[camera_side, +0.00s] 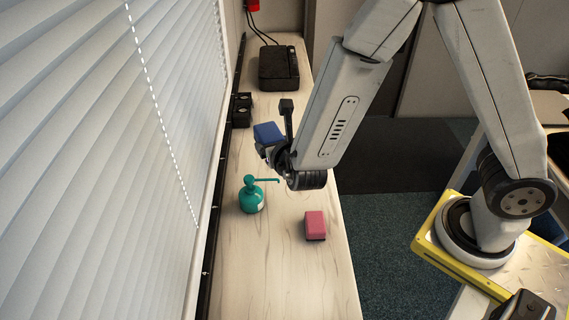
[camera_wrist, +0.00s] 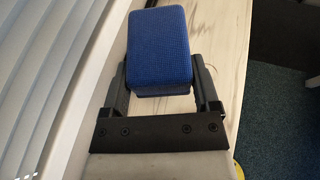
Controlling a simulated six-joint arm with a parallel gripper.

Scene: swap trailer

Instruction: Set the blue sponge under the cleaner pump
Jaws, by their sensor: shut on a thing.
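The blue sponge (camera_side: 268,132) is held in my gripper (camera_side: 264,150), raised over the counter behind the pump in the side view. In the wrist view the blue sponge (camera_wrist: 160,48) sits between the two black fingers of my gripper (camera_wrist: 161,85), which are shut on it. The teal cleaner pump (camera_side: 251,197) stands upright on the counter, its long spout pointing right. The sponge is apart from the pump. The pump does not show in the wrist view.
A pink sponge (camera_side: 315,225) lies on the pale wooden counter (camera_side: 290,285), right of the pump. Window blinds (camera_side: 110,160) run along the left. A black box (camera_side: 278,68) and a small black socket block (camera_side: 242,109) are farther back. The counter's front part is clear.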

